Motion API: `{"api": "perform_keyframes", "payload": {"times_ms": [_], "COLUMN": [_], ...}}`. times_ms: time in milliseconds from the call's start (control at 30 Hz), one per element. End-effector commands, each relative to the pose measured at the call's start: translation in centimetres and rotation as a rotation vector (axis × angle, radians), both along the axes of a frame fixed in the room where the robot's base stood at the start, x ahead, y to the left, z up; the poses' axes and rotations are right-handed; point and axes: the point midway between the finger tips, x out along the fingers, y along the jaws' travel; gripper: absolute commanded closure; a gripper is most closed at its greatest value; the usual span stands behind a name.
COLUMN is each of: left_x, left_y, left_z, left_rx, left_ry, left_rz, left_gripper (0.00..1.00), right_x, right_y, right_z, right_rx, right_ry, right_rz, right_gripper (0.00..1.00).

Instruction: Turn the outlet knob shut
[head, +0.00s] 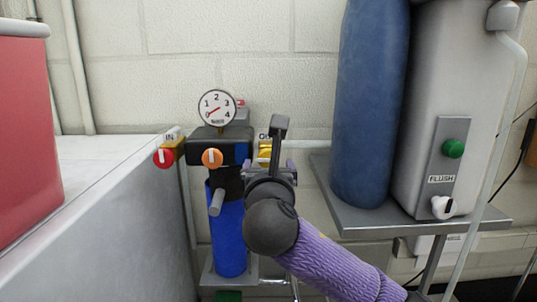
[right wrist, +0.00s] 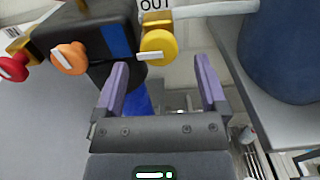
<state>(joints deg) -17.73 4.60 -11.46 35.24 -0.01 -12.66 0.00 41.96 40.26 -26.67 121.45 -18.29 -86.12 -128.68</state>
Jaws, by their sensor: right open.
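The outlet knob (right wrist: 160,42) is yellow with a white bar and sits under an OUT label in the right wrist view. There its bar lies about level in the picture. In the head view the yellow knob (head: 265,150) is mostly hidden behind my right gripper. My right gripper (right wrist: 161,66) is open, with its purple fingers apart and nothing held between them. The knob shows beyond the fingertips, roughly in line with the gap; I cannot tell whether they touch. My left gripper is not in view.
The filter unit has a gauge (head: 217,107), an orange knob (head: 212,158), a red inlet knob (head: 165,157) and a blue bowl (head: 229,240). A blue cylinder (head: 369,100) and a white tank (head: 425,80) stand on a grey shelf (head: 350,217) at right. A grey-white block (head: 90,190) is left.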

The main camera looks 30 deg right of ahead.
Motion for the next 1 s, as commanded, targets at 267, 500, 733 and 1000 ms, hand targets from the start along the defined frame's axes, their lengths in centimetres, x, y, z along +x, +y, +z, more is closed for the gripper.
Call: {"api": "perform_keyframes", "payload": {"times_ms": [267, 500, 733, 1000], "left_x": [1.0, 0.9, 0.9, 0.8], "left_y": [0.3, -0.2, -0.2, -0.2], "left_z": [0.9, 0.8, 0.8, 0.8], "left_rx": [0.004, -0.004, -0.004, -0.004], "left_ry": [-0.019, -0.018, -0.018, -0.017], "left_rz": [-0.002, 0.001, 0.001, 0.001], "left_gripper": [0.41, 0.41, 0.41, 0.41], "right_x": [2.2, 2.2, 2.2, 2.2], "right_y": [-1.3, -1.3, -1.3, -1.3], "right_z": [0.0, -0.1, -0.1, -0.1], "right_rx": [0.002, 0.002, 0.002, 0.004], "right_ry": [0.000, 0.000, 0.000, -0.001], "right_rz": [0.000, 0.001, 0.001, 0.001], "right_gripper": [0.08, 0.17, 0.65, 1.00]}}
